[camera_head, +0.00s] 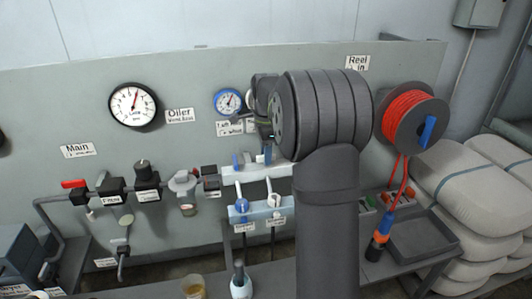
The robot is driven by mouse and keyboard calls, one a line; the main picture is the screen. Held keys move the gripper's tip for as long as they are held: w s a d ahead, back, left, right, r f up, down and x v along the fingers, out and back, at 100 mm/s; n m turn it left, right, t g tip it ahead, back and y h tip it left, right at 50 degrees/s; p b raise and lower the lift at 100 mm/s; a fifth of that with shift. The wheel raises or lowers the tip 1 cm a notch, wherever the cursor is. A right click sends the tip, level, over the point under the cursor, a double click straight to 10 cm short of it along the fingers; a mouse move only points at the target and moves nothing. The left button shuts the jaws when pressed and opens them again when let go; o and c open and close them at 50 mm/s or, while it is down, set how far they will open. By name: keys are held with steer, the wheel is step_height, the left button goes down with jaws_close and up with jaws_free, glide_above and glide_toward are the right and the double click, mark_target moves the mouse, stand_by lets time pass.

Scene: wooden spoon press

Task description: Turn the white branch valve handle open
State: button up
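A pale manifold bar (257,211) is fixed to the grey panel, left of my arm. A white handle (274,201) sits at its right part, above a small label. A blue handle (242,206) sits to its left on the same bar. A second pale bar (256,172) above it carries a blue lever (236,160) and a dark grey part at its right. My gripper is mostly hidden behind my dark wrist; only a small part shows at the wrist's left edge, above the bars. Its fingers cannot be made out, and no contact with the white handle shows.
A red lever (74,184) marks the main line at left, followed by a filter and regulator. A blue gauge (228,101) is close to my wrist. A red hose reel (409,116) is at right, beside stacked sacks (470,190). A grey tray (420,236) sits below.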

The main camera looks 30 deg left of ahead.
jaws_close()
steer(key=shift+n, duration=0.4)
steer(key=n, duration=1.7)
stand_by(0.7)
